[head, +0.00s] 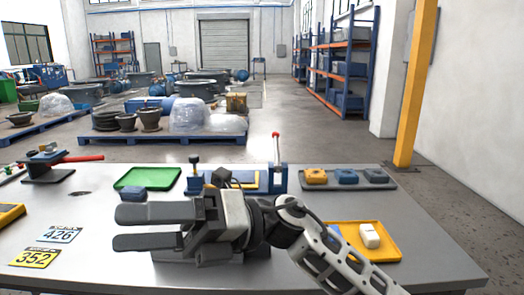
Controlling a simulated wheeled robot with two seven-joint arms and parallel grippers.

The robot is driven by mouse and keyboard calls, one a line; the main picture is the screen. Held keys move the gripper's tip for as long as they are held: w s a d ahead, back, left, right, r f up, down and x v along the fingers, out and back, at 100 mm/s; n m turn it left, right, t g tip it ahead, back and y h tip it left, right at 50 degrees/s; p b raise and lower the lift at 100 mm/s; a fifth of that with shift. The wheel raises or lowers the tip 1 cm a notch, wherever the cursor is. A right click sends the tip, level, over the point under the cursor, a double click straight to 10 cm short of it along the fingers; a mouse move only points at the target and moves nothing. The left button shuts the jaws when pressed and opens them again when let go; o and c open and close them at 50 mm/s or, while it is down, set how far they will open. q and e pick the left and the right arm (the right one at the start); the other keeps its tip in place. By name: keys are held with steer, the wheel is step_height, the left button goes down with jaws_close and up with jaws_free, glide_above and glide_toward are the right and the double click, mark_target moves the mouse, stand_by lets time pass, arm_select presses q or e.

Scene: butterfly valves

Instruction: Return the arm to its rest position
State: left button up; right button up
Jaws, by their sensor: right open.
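My right arm (325,245) comes in from the lower right and reaches left across the metal table. Its gripper (118,228) points left over the middle of the table. The two dark fingers are apart, with nothing between them. The gripper hides part of the table and the things behind it. My left gripper and left arm are not in view.
A valve with a red lever (80,159) stands at the table's left. A blue fixture with an upright red-tipped lever (277,150) stands behind my gripper. A green tray (165,173), a yellow tray (380,254) and a grey tray (340,186) lie around. Number cards (58,235) lie at left.

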steer(key=w+d+f+m+t+h+p, duration=0.1)
steer(key=w+d+f+m+t+h, duration=0.35)
steer(key=m+t, duration=1.1)
steer(key=w+d+f+m+t+h, duration=0.1)
steer(key=w+d+f+m+t, duration=0.4)
steer(key=d+f+m+t, duration=1)
steer(key=s+d+f+m+g+h, duration=0.3)
steer(key=s+f+m+g+h, duration=0.2)
steer(key=s+f+m, duration=0.2)
steer(key=s+d+f+m+g+h+p, duration=0.1)
steer(key=s+d+f+m+g+h, duration=0.3)
steer(key=s+f+m, duration=0.4)
steer(key=shift+d+f+m+g+h, duration=0.15)
steer(key=shift+f+m+g+h, duration=0.2)
steer(key=shift+f+m+g, duration=0.4)
steer(key=shift+f+t, duration=0.1)
steer(key=shift+t, duration=0.2)
